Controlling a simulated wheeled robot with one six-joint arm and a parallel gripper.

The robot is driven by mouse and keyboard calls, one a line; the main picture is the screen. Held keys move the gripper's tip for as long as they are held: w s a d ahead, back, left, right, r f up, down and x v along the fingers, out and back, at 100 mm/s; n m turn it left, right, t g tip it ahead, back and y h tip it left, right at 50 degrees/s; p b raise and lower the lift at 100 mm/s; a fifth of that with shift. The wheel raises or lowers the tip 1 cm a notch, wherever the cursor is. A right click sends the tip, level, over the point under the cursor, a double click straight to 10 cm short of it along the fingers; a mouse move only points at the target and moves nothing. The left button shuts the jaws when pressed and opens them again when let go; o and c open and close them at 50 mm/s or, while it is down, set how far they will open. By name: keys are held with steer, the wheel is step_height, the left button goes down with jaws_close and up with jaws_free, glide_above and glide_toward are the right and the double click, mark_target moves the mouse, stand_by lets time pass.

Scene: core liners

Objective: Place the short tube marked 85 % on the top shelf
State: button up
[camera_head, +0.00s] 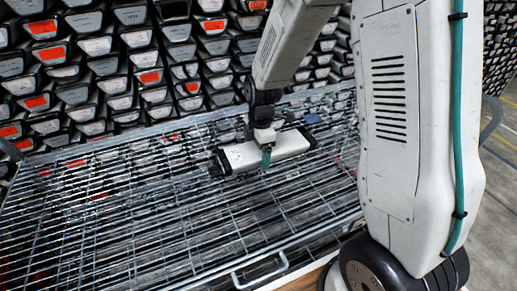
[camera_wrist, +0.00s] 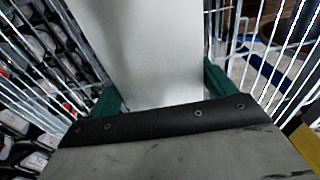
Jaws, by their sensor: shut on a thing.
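A short pale grey tube (camera_head: 290,145) with dark ends lies level across my gripper (camera_head: 266,158) in the head view. My gripper is shut on it from above, near its middle. The wire shelf (camera_head: 110,225) spreads under the tube; I cannot tell whether the tube touches it. In the wrist view the tube (camera_wrist: 150,50) fills the middle, with the green fingers of my gripper (camera_wrist: 157,92) on both its sides. No 85 % mark can be read.
Behind the wire shelf stands a wall of stacked tube ends (camera_head: 120,65), several with orange labels. The shelf has a wire handle (camera_head: 260,270) at its front edge. Most of the shelf left of the tube looks bare. Open floor (camera_head: 490,215) shows at the right.

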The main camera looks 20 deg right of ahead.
steer(key=o, duration=1.8)
step_height(320, 180, up, 11)
steer(key=s+d+r+m, duration=0.2)
steer(key=s+r+m, duration=0.7)
steer(key=s, duration=0.4)
steer(key=s+r+m, duration=0.1)
steer(key=s+m, duration=0.2)
steer(key=s, duration=0.1)
steer(key=s+r+m, duration=0.1)
steer(key=s+m, duration=0.2)
steer(key=s, duration=0.2)
steer(key=s+r+m+t, duration=0.1)
steer(key=s+m, duration=0.2)
steer(key=s, duration=0.1)
steer(key=shift+s+d+r+h, duration=0.15)
steer(key=shift+s+h, duration=0.1)
steer(key=shift+h, duration=0.05)
